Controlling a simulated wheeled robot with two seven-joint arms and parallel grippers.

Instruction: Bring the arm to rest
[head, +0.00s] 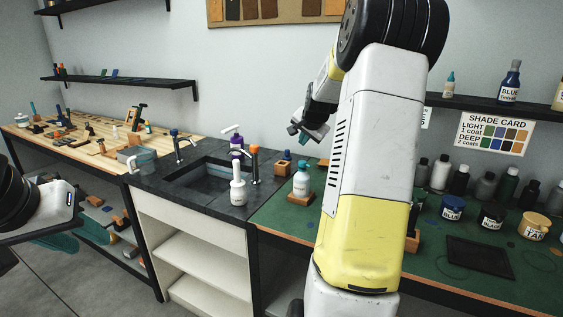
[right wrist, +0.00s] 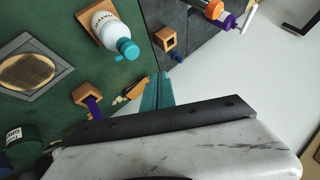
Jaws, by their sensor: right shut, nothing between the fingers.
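My right arm (head: 375,140) rises large through the middle of the head view and hides part of the green bench. Its gripper (head: 303,139) hangs in the air, small, near the wall above the bench. In the right wrist view the teal fingers (right wrist: 157,92) are together with nothing between them, above the bench near the sink-side edge. My left gripper (head: 62,243) is at the left edge of the head view, low in front of the wooden bench. Its teal fingers are partly hidden, and their opening cannot be made out.
Below my right gripper, a white bottle with a teal cap (head: 301,179) stands on the green bench (head: 282,212). A dark sink (head: 200,176) with pump bottles lies left of it. Jars (head: 491,215) stand right of my arm. A shelf (head: 125,82) is on the wall.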

